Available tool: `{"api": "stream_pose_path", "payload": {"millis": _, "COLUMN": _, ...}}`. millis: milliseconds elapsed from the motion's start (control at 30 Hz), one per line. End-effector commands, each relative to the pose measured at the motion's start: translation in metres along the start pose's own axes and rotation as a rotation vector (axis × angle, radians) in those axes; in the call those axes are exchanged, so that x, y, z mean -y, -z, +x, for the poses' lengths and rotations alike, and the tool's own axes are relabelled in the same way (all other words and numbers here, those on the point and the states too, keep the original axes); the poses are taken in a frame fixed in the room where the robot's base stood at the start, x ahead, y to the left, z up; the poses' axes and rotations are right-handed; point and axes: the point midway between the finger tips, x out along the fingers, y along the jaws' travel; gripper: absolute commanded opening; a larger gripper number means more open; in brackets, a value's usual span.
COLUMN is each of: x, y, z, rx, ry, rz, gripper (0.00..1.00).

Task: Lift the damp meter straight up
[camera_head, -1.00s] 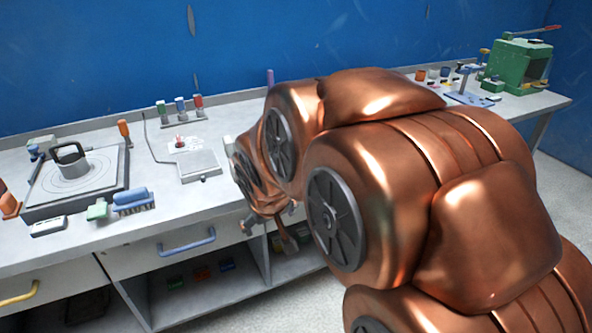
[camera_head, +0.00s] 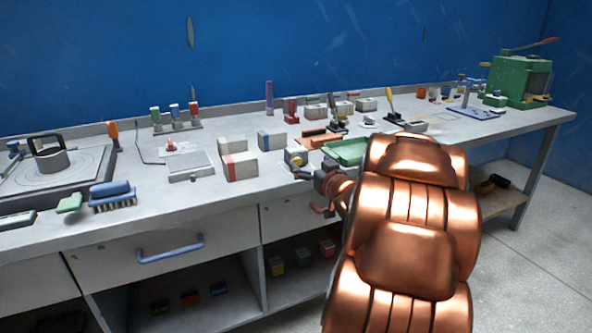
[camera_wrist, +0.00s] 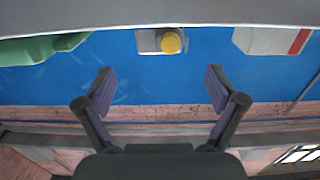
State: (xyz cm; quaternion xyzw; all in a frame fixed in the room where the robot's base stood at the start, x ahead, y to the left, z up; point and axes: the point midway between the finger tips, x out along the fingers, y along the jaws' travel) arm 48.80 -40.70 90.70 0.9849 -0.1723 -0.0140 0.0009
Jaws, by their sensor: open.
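A small grey block with a round yellow knob (camera_head: 296,158) stands near the bench's front edge; it is probably the damp meter, but I cannot read any marking. In the wrist view the block with its yellow knob (camera_wrist: 171,42) shows upside down at the top, ahead of and between my fingertips. My gripper (camera_wrist: 160,85) is open, with nothing between its fingers. In the head view my gripper (camera_head: 318,179) is at the bench's front edge, just right of and nearer than the block. In the wrist view a gap shows between fingertips and block.
A red-striped white box (camera_head: 240,167) stands left of the block and a green tray (camera_head: 347,151) right of it. A blue-striped box (camera_head: 271,139) and brown pieces (camera_head: 317,139) lie behind. A flat grey plate (camera_head: 191,166) is farther left. Open floor lies before the bench.

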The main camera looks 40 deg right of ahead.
Motion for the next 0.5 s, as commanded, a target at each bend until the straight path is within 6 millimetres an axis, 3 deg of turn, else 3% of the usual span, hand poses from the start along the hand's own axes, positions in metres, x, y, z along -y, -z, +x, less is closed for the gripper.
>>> {"api": "stream_pose_path", "payload": {"millis": 500, "x": -0.002, "y": 0.002, "z": 0.030, "rx": -0.030, "ry": 0.012, "rz": 0.006, "gripper": 0.94}}
